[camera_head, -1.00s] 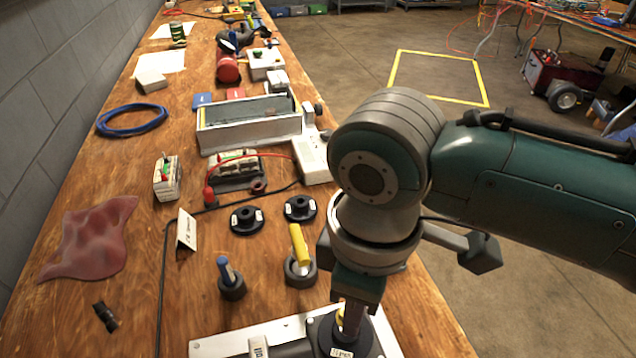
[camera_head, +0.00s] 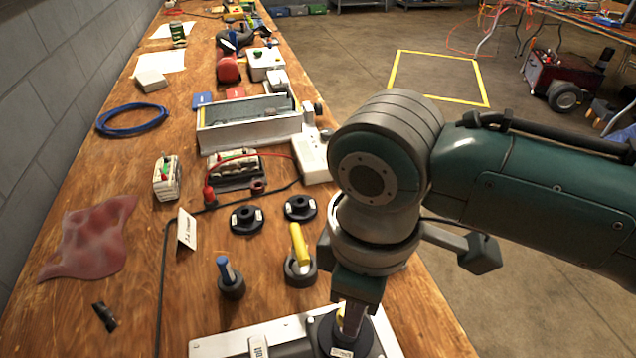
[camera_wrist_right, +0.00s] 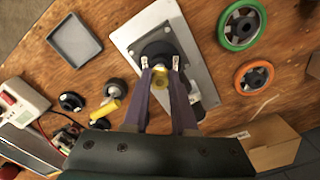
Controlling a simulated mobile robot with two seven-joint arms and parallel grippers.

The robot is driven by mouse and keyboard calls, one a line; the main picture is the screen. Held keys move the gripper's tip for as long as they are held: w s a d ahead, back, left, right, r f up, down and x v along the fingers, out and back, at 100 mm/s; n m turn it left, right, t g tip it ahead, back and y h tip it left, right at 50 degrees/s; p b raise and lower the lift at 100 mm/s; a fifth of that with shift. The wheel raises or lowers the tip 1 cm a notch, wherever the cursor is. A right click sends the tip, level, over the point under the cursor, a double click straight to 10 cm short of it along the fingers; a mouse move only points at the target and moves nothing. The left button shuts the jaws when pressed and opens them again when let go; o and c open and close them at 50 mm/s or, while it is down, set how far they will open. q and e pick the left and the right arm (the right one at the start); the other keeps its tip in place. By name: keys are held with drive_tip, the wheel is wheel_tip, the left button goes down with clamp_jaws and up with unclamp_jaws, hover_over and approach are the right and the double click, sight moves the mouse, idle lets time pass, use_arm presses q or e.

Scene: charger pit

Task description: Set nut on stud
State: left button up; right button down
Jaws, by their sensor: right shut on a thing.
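My right gripper (camera_head: 345,322) points down over a pale plate (camera_head: 235,345) at the bottom of the head view. It is shut on a yellow-and-black part, probably the nut. In the right wrist view, a yellow round piece (camera_wrist_right: 160,76) shows between the fingers (camera_wrist_right: 160,66), with a wide black disc (camera_wrist_right: 158,46) behind it on the plate (camera_wrist_right: 128,32). I cannot tell whether the yellow piece is the nut or the stud's end, or whether they touch. Two black flanged pieces (camera_head: 247,219) (camera_head: 299,207) stand on the bench. My left gripper is not in view.
A blue-handled piece (camera_head: 228,278) and a yellow-handled piece (camera_head: 299,258) stand just behind the plate. A folded card (camera_head: 187,229), a black cable and a red cloth (camera_head: 90,238) lie left. A grey tray (camera_wrist_right: 75,42) and green (camera_wrist_right: 241,25) and orange (camera_wrist_right: 254,77) rings flank the plate.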

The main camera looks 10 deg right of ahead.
drive_tip(key=shift+f+b, duration=0.8)
drive_tip(key=shift+f, duration=0.45)
drive_tip(key=c, duration=0.6)
unclamp_jaws()
drive_tip(key=shift+c, duration=0.2)
drive_tip(key=shift+r, duration=0.15)
wheel_tip(320, 180, up, 10)
drive_tip(key=p, duration=0.2)
drive_tip(key=shift+p, duration=0.3)
